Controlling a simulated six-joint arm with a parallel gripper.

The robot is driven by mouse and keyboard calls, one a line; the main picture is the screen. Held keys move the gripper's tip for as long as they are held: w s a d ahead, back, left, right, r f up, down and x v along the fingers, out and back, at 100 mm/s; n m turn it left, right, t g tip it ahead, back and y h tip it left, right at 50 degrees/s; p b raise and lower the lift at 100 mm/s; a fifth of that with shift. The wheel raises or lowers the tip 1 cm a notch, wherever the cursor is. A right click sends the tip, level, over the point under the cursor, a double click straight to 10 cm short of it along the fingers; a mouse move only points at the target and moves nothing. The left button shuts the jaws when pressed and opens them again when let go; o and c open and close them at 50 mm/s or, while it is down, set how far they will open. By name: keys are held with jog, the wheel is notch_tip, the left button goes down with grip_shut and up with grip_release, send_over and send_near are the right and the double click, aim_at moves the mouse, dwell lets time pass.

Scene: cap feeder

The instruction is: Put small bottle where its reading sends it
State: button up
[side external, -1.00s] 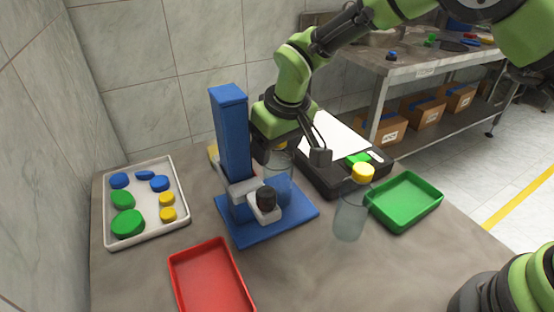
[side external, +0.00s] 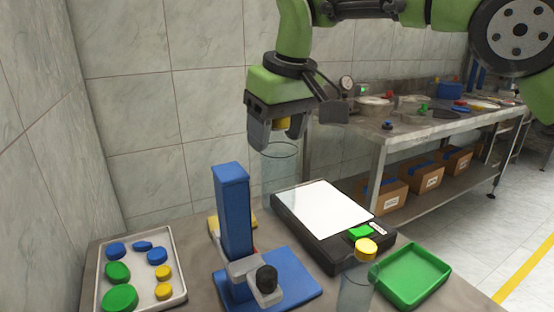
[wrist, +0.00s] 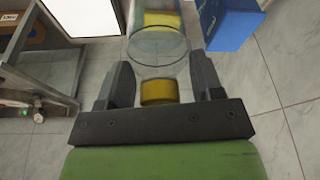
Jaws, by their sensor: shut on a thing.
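My gripper (side external: 277,133) is shut on a clear bottle (side external: 280,180), holding it upright by its yellow-capped top, to the right of the blue post. In the wrist view, the yellow cap sits between my fingers (wrist: 160,88) and the clear body (wrist: 157,45) extends beyond. A second clear bottle with a yellow cap (side external: 366,249) stands at the front, beside the green tray (side external: 413,275); its lower part is cut off. A black scale-like device (side external: 335,250) with a white plate lies behind it. Its small display (side external: 378,229) is too small to read.
The blue post stand (side external: 232,205) with a black knob is left of the held bottle; its top also shows in the wrist view (wrist: 229,22). A white tray (side external: 178,290) of blue, green and yellow caps lies far left. A metal bench (side external: 430,127) stands behind.

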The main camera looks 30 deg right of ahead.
jog(key=shift+v, duration=1)
jog(key=s+a+r+n+g+y, duration=0.1)
jog(key=s+a+r+n+y, duration=0.1)
jog(key=s+r+n, duration=0.45)
jog(key=s+a+f+n+g, duration=0.1)
jog(key=s+a+f+n, duration=0.3)
jog(key=a+f+n, duration=0.3)
jog(key=s+a+f+n+g, duration=0.2)
jog(key=s+a+f+n, duration=0.2)
jog(key=a+f, duration=0.45)
jog(key=d+x, duration=0.1)
jog(key=x, duration=0.9)
jog(key=shift+f+y, duration=0.15)
jog(key=shift+y, duration=0.15)
jog(key=shift+f+n, duration=0.1)
jog(key=shift+n, duration=0.15)
